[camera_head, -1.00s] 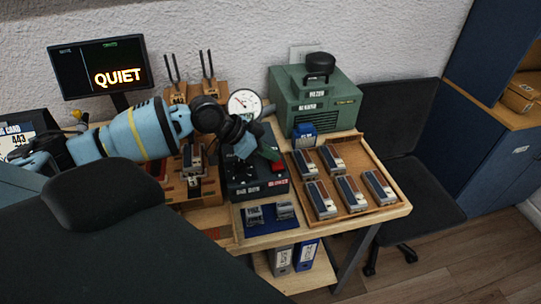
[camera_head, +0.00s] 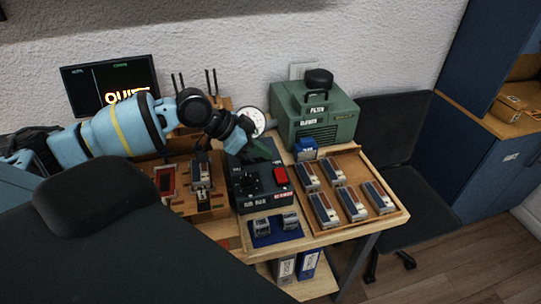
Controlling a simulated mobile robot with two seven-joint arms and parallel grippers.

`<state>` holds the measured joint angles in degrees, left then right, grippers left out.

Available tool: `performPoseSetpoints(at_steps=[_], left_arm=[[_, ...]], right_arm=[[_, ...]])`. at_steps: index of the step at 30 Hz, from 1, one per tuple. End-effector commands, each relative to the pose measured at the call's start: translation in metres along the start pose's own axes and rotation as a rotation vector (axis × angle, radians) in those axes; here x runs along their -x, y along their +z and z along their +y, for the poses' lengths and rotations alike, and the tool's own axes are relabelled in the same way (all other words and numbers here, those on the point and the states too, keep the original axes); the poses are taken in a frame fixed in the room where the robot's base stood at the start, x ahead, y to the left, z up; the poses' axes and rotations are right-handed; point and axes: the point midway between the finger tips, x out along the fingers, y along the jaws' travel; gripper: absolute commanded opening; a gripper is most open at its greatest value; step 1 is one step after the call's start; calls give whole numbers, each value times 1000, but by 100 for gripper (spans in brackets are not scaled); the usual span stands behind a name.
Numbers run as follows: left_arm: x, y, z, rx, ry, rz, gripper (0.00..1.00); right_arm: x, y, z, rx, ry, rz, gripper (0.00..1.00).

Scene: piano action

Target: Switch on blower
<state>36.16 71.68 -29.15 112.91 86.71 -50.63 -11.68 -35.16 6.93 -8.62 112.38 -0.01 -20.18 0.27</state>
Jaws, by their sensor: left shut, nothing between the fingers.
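The green blower (camera_head: 343,128) stands at the back of the table, with a round black cap (camera_head: 319,79) on top and a white label reading BLOWER. A black box (camera_head: 249,203) in front of it, to the left, carries a red switch (camera_head: 280,175) and a black knob-like part. I cannot tell the switch's position. My left gripper (camera_head: 265,150) is shut and empty, with dark green fingers above the black box's back part, behind and left of the red switch. It looks apart from the switch. My right gripper is not in view.
A wooden tray (camera_head: 386,216) with several grey-brown blocks lies right of the black box. A small blue object (camera_head: 305,147) sits before the blower. A round gauge (camera_head: 254,118) is partly hidden by my arm. A lit QUIET screen (camera_head: 90,92) stands back left; a dark chair (camera_head: 425,190) stands right.

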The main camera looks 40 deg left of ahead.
Motion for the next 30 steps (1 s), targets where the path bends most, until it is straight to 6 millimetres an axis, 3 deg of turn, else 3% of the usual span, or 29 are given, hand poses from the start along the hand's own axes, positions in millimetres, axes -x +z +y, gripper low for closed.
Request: performPoseSetpoints(at_steps=[3,10,30], left_arm=[[21,0,2,-1,-3,0,0],[44,-1,6,-2,-3,2,0],[48,0,7,0,0,2,0]], right_arm=[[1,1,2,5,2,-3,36],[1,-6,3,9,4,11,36],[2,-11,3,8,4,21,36]])
